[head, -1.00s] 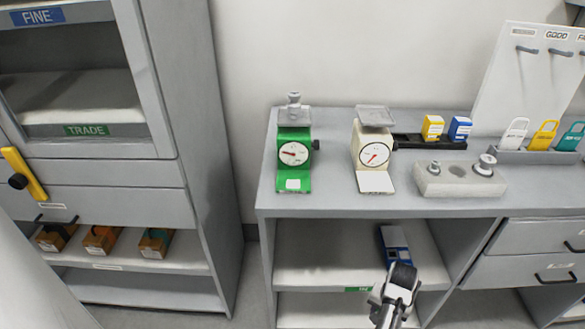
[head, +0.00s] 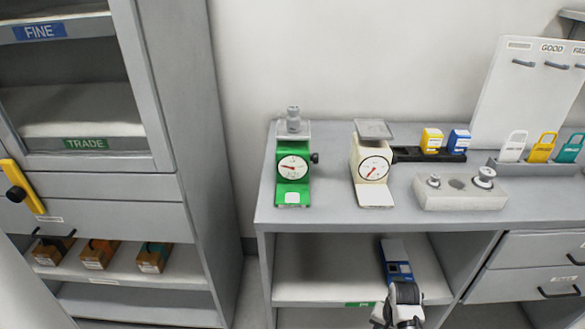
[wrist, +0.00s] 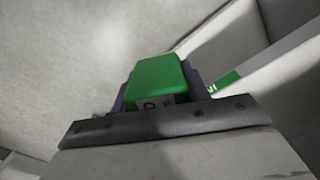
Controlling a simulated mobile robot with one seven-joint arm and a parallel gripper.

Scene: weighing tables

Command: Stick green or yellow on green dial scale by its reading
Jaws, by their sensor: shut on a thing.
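The green dial scale (head: 292,185) stands on the grey table, with a metal weight (head: 293,121) on its pan. Its white dial (head: 293,168) has a red needle pointing roughly left; the figures are too small to read. A yellow dispenser-like block (head: 432,140) stands in a black tray. My gripper (head: 404,298) is low in the head view, in front of the table's open shelf and well below the scale. In the wrist view, my gripper (wrist: 157,88) is shut on a green block (wrist: 158,78) with small dark marks on its near face. The head view hides this block.
A cream dial scale (head: 364,162) stands right of the green one. A blue block (head: 459,142) shares the black tray (head: 405,155). A weight block (head: 455,195) and tag rack (head: 535,168) are further right. A blue-and-white device (head: 397,268) lies on the shelf (head: 320,270).

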